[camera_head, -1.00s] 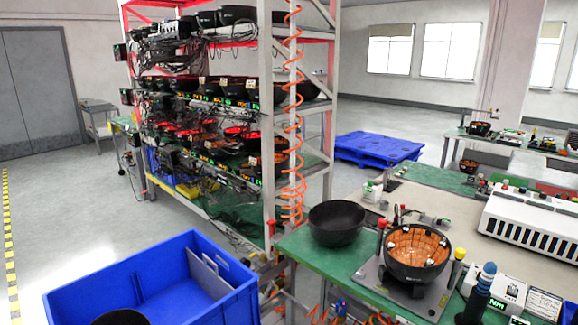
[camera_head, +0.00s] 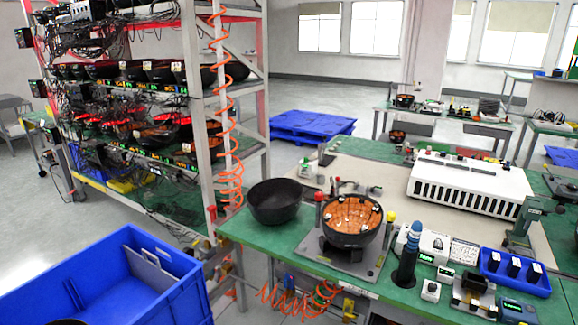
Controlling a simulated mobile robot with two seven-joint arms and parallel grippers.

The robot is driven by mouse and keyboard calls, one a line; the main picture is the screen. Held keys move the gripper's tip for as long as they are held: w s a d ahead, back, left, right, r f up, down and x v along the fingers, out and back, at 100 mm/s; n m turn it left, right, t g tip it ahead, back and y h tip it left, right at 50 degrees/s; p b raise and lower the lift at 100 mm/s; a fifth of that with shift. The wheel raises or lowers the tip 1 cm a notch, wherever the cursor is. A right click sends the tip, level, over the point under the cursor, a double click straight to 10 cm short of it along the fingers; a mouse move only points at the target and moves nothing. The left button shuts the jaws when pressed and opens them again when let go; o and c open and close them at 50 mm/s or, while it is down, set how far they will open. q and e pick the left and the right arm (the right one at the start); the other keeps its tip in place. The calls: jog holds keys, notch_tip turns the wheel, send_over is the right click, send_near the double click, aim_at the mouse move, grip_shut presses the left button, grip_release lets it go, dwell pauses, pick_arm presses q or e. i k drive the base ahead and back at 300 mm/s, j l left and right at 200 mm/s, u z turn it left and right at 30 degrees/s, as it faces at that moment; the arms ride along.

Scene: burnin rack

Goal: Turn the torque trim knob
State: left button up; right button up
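I cannot make out the torque trim knob for certain. On the green bench (camera_head: 290,238), a small white box with a dark round part on top (camera_head: 431,290) stands near the front edge. A small display with green characters (camera_head: 445,273) is just behind it. A dark upright tool with a blue top (camera_head: 408,255) stands to their left. Neither of my grippers is in view.
A black bowl (camera_head: 274,202) and a fixture holding an orange-lined bowl (camera_head: 352,218) are on the bench. A blue tray (camera_head: 515,277) and a white slotted unit (camera_head: 470,185) lie right. A blue crate (camera_head: 110,285) and a rack (camera_head: 200,120) stand left.

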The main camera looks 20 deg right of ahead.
aim_at(432, 287)
jog(key=z, duration=1.6)
